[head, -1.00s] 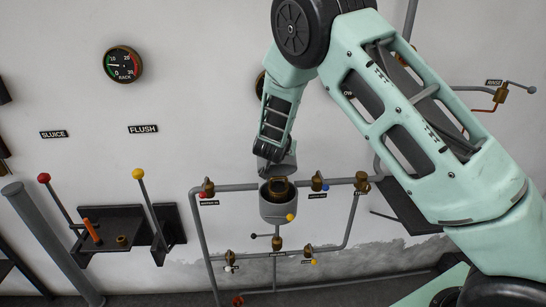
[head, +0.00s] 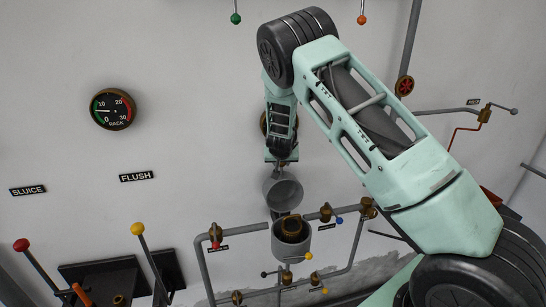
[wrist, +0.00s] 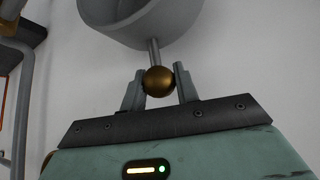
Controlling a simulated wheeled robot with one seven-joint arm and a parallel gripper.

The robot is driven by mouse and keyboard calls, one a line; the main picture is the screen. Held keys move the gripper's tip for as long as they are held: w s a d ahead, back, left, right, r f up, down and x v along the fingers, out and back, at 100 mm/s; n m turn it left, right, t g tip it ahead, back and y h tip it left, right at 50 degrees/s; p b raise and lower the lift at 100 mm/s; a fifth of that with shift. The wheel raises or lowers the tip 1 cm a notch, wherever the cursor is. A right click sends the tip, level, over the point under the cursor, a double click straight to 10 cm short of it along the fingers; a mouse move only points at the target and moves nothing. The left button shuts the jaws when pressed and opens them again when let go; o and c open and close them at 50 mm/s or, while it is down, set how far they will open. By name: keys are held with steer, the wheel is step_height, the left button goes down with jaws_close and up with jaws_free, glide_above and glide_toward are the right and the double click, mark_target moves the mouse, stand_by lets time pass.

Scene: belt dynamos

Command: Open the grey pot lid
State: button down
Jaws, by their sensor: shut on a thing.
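The grey pot (head: 291,250) sits on the pipe frame with its top open, and a brass fitting (head: 292,226) shows inside it. The grey lid (head: 283,190) is raised above the pot and tilted, its hollow underside facing the head camera. Whether a hinge joins it to the pot is hidden. In the wrist view the lid (wrist: 140,20) is partly cut off at the top, with a stem ending in a brass ball knob (wrist: 159,80). My gripper (wrist: 160,84) is shut on that knob, one finger on each side. In the head view my gripper (head: 281,160) is behind the lid.
Grey pipes with brass valves (head: 326,212) surround the pot. Red (head: 21,245) and yellow (head: 137,229) knobbed levers stand at the lower left. A gauge (head: 113,109) hangs on the wall.

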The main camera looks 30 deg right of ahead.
steer(key=shift+w+a+f, duration=0.1)
steer(key=shift+w+f, duration=0.05)
steer(key=shift+f, duration=0.1)
steer(key=c, duration=1.1)
jaws_free()
steer(key=shift+r, duration=0.1)
steer(key=shift+r, duration=0.2)
steer(key=b+v, duration=0.2)
steer(key=v, duration=1.5)
steer(key=shift+b, duration=0.3)
